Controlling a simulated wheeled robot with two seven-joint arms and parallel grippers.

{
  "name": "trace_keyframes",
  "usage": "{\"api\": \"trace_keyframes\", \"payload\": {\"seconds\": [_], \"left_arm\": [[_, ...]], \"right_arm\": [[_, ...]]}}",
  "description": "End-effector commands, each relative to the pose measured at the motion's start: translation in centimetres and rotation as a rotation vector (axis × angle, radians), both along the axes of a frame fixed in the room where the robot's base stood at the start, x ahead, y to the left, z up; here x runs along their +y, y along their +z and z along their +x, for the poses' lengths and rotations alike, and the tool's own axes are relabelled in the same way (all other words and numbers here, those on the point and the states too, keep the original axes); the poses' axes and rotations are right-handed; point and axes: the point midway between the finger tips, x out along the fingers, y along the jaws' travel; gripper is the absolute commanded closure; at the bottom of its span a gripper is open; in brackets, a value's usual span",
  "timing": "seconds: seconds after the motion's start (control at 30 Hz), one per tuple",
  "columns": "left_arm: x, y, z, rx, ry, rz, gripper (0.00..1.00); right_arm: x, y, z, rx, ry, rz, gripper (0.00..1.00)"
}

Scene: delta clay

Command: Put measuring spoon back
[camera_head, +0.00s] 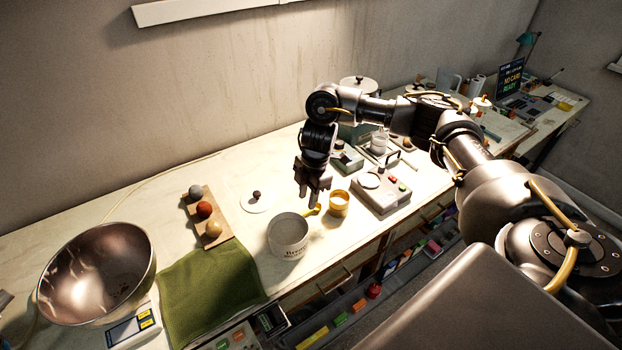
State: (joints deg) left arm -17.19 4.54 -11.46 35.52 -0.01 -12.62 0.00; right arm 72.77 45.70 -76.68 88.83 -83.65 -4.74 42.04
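My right gripper (313,192) hangs fingers-down over the table, just above a yellow measuring spoon (316,210). The spoon's yellow part shows at the right rim of a white tub (288,246) with dark lettering. Whether the spoon lies in the tub or against its rim is unclear. I cannot tell whether the fingers touch the spoon or how far apart they are. A small yellow cup (339,204) stands right of the spoon. My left gripper is out of view.
A white lid (259,200) with a dark knob lies behind the tub. A scale (381,191) stands to the right. A wooden rack (208,222) with balls, a green cloth (212,285) and a large metal bowl (97,275) are on the left. Open drawers lie below the front edge.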

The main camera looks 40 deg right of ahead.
Motion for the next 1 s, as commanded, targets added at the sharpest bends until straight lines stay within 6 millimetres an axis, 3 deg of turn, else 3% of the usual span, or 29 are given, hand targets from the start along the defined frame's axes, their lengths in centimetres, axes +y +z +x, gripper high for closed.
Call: {"api": "trace_keyframes", "payload": {"seconds": [0.2,0.4,1.0], "left_arm": [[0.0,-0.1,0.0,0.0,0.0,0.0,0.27],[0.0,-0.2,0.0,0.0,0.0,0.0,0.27],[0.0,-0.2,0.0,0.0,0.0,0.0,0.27]], "right_arm": [[-0.8,4.5,0.1,-0.004,0.001,-0.001,0.67],[-1.2,6.9,0.0,-0.002,0.001,0.0,0.67],[-1.3,7.6,-0.1,0.001,0.0,0.0,0.67]]}}
